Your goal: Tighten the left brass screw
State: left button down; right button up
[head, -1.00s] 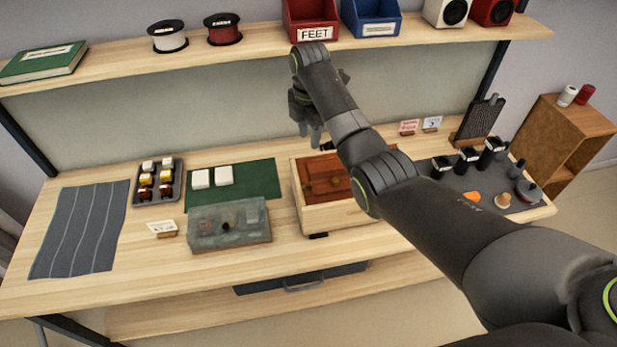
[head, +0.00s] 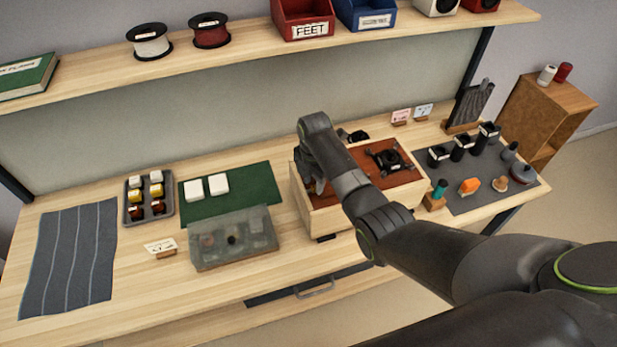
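A pale wooden speaker box (head: 322,220) stands on the bench with a red-brown panel (head: 362,160) on top. A black round part (head: 388,158) sits on the right half of the panel. My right gripper (head: 313,184) points down at the left end of the box, low over or at the panel's left part. My own wrist and forearm cover much of it, so I cannot tell its opening or whether it touches anything. The left brass screw cannot be made out; that part of the panel is hidden. My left gripper is out of view.
Left of the box are a clear-lidded case (head: 232,240), a green mat (head: 250,190) with white blocks, a dark tray (head: 128,214) and a grey striped cloth (head: 70,258). Right is a grey mat (head: 470,198) with several small items. A shelf (head: 250,50) runs above.

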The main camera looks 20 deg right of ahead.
jog(key=shift+s+d, duration=0.1)
jog(key=shift+s, duration=0.05)
jog(key=shift+c, duration=0.9)
grip_shut()
